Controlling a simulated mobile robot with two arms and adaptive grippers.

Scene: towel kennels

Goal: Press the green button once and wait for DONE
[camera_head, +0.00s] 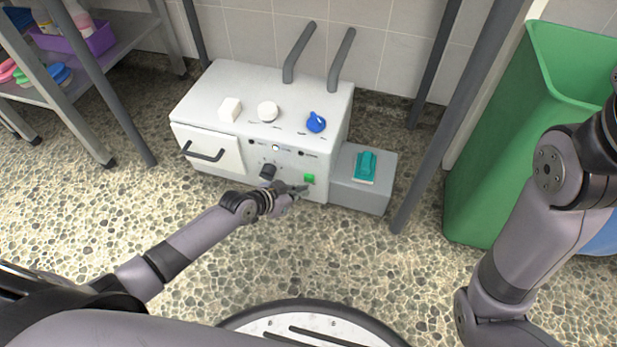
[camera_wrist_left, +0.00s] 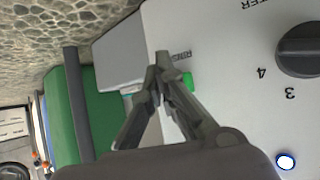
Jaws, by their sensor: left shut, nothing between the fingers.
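The white machine (camera_head: 225,158) stands on the floor by the tiled wall. Its green button (camera_head: 309,179) is on the right of the front panel, and the button also shows in the left wrist view (camera_wrist_left: 188,80), partly hidden behind a finger. My left gripper (camera_head: 302,190) is shut and empty, with its tips close to the button, just below and left of it in the head view. In the left wrist view the shut fingertips (camera_wrist_left: 161,56) are beside the button; I cannot tell if they touch the panel. My right gripper is out of view; only its arm shows.
A dark knob (camera_head: 268,172) is left of the button. A blue knob (camera_head: 316,122) and white items are on top. A grey box (camera_head: 375,192) with a teal item (camera_head: 365,166) adjoins on the right. A green bin (camera_head: 490,170) stands at right, and shelves (camera_head: 110,50) at left.

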